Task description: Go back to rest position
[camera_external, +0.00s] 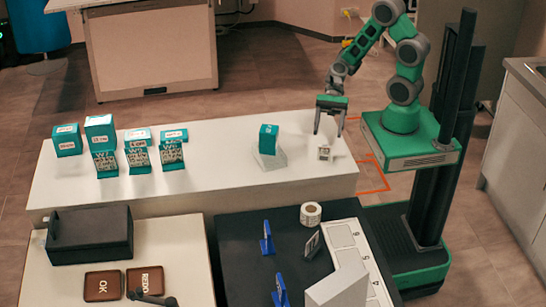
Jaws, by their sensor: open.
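My gripper (330,128) hangs fingers down over the right end of the long white table (225,150). It is open, with its two fingers apart. A small white item with a dark mark (325,153) sits on the table just below the fingers, and nothing shows held between them. My green and grey arm bends up from its base and reaches left over the table.
A teal box on a white block (268,140) stands left of my gripper. Several teal boxes (105,145) stand at the table's left. A dark table (245,225) in front holds a label roll (310,213) and blue stands (267,240). A black case (90,235) is front left.

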